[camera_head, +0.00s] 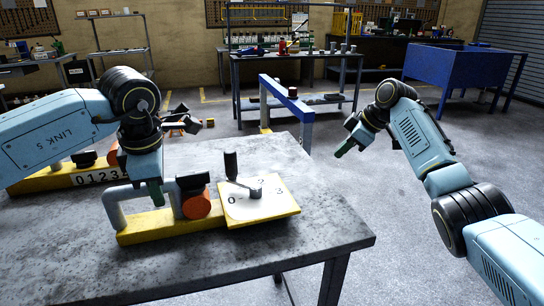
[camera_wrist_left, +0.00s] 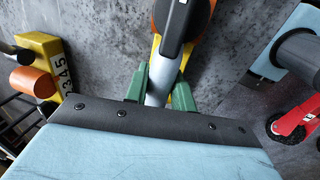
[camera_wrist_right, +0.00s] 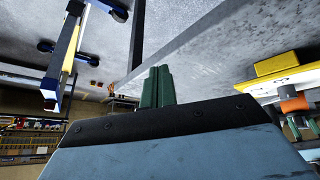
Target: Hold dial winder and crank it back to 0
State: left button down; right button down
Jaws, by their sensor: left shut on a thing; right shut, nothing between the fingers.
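The dial winder stands on the table, with a yellow base (camera_head: 170,222), a grey handle bar (camera_head: 118,205), an orange cylinder (camera_head: 196,205) and a pale dial plate (camera_head: 262,207). The crank's black knob (camera_head: 231,163) stands up at the plate's far left edge, its arm running to the hub (camera_head: 255,192). Figures 0, 2 and 3 show on the plate. My left gripper (camera_head: 153,192) is shut on the grey handle, which shows between its green fingers in the left wrist view (camera_wrist_left: 160,88). My right gripper (camera_head: 346,147) is shut and empty, right of the table and apart from the crank.
A second yellow device (camera_head: 50,180) with a number strip lies at the table's left. A blue frame (camera_head: 288,100) stands beyond the table's far right corner. Workbenches and a blue bin (camera_head: 455,78) are behind. The table right of the dial is clear.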

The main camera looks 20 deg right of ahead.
jog(key=a+m+t+y, duration=0.1)
jog(key=a+m, duration=0.1)
jog(key=a+f+m+t+y, duration=0.1)
jog(key=a+m, duration=0.1)
jog(key=a, duration=0.1)
jog(key=shift+f, duration=0.1)
jog(key=a+m+y, duration=0.1)
jog(key=s+a+m+t+y, duration=0.1)
jog(key=a+m, duration=0.1)
jog(key=s+a+m+y, duration=0.1)
jog(key=a, duration=0.1)
jog(key=shift+r+m+t, duration=0.3)
jog(key=shift+m+t, duration=0.1)
jog(key=s+a+r+m+t+y, duration=0.3)
jog(key=s+a+r+m+y, duration=0.15)
jog(key=s+m, duration=0.4)
jog(key=shift+m, duration=0.65)
jog(key=x, duration=1)
jog(key=shift+w+a+f, duration=0.15)
jog(key=shift+w+f, duration=0.1)
jog(key=shift+w, duration=0.15)
jog(key=a, duration=0.1)
jog(key=s+a, duration=0.1)
jog(key=a, duration=0.1)
jog(key=shift+s, duration=0.25)
jog(key=shift+s+a, duration=0.25)
jog(key=shift+a, duration=0.1)
